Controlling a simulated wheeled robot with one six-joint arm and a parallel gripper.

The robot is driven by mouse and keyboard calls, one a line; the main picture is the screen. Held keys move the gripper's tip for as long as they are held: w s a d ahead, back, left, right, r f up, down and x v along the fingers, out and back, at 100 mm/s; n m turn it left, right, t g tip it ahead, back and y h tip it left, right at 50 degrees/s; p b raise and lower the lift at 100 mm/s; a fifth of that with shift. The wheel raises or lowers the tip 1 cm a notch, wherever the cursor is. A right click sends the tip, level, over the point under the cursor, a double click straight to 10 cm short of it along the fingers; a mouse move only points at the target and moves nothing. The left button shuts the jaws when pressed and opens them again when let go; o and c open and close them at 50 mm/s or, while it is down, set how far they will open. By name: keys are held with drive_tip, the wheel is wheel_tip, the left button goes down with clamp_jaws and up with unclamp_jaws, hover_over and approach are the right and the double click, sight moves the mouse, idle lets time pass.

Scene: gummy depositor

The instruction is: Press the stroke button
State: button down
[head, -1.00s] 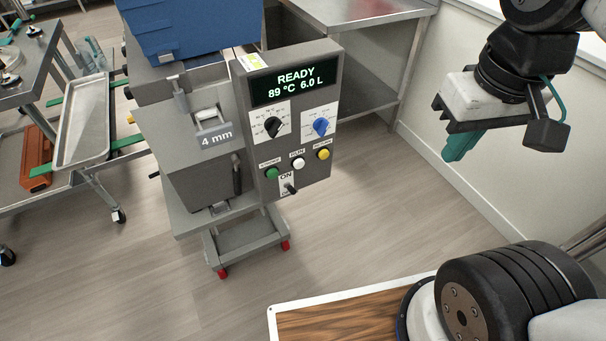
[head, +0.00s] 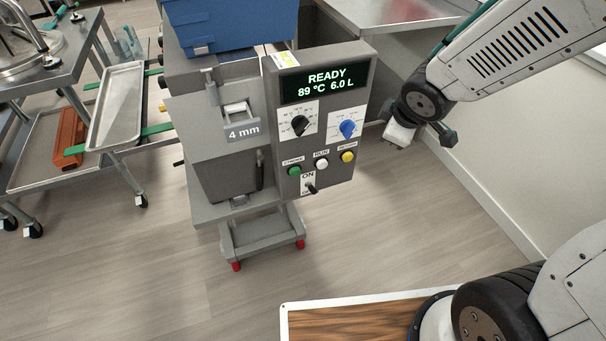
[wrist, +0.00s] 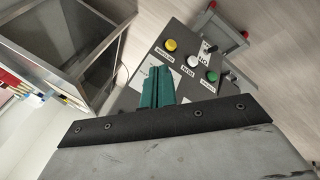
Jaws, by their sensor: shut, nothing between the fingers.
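The stroke button is the round green button (head: 294,171) at the left of the button row on the grey control panel (head: 330,192). In the wrist view the green button (wrist: 212,76) lies to the right of my fingertips, with its label beside it. My gripper (wrist: 155,86) shows teal fingers shut together, empty, and pointing towards the panel. In the head view the gripper's pale body is right of the panel, and its fingers cannot be made out. No contact with the button shows.
White (head: 321,164) and yellow (head: 348,157) buttons sit beside the green one. Two dials are above, and a toggle switch (head: 310,188) is below. The display (head: 325,86) reads READY, 89 °C, 6.0 L. A steel table (head: 400,15) stands behind; open floor lies in front.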

sight(295, 172)
drive_tip(key=s+a+f+n+g+y, duration=0.1)
drive_tip(key=a+f+n+y, duration=0.5)
drive_tip(key=a+f, duration=0.6)
drive_tip(key=shift+s+a+n+g, duration=0.4)
drive_tip(key=shift+s+a+n, duration=0.05)
drive_tip(key=shift+n, duration=0.55)
drive_tip(key=shift+w+a+f, duration=1)
drive_tip(key=shift+w+f, duration=0.25)
drive_tip(key=shift+f, duration=0.1)
drive_tip(key=shift+w+a+f, duration=1)
drive_tip(key=shift+w+f, duration=0.2)
drive_tip(key=shift+f, duration=0.1)
drive_tip(key=shift+w+a+f, duration=1)
drive_tip(key=shift+w+f, duration=0.25)
drive_tip(key=shift+f, duration=0.1)
